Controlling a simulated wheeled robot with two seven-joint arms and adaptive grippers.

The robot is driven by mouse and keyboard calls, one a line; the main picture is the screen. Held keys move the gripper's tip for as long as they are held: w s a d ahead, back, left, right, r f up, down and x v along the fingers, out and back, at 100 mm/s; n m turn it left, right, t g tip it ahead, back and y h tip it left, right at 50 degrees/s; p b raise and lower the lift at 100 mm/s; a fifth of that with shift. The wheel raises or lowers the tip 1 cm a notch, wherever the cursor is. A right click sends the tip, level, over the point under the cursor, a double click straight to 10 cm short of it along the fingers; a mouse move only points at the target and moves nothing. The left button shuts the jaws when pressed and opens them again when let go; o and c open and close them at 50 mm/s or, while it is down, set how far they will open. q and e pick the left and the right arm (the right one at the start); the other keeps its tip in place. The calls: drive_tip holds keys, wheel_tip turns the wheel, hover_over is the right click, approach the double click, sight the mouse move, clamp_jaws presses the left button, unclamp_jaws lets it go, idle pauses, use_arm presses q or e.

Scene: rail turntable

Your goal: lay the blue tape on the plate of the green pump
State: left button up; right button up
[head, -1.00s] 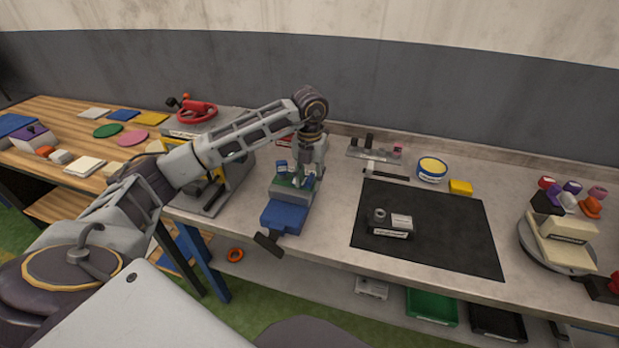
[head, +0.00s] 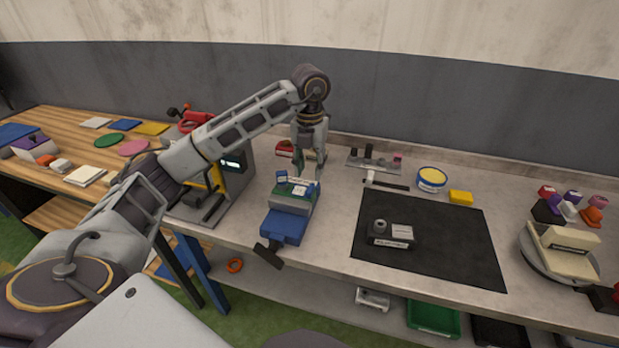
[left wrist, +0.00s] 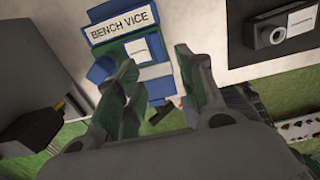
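My left gripper (head: 309,168) is open and empty, raised just behind the bench vice. Its two spread fingers with green inner pads also show in the left wrist view (left wrist: 155,62). The blue bench vice (head: 283,228) stands at the table's front edge; its "BENCH VICE" label shows in the left wrist view (left wrist: 122,28). A green block (head: 289,204) sits at the vice, with small blue and white-labelled pieces (head: 298,189) on top. I cannot tell whether these are the pump or the tape. My right gripper is not in view.
A black mat (head: 455,250) holds a dark device (head: 391,235). A round yellow-topped tin (head: 431,178) and a yellow block (head: 461,197) stand behind it. A turntable (head: 545,262) bears a cream block at right. A grey machine (head: 236,185) stands left of the vice.

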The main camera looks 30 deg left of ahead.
use_arm(q)
drive_tip(key=shift+r, duration=2.2)
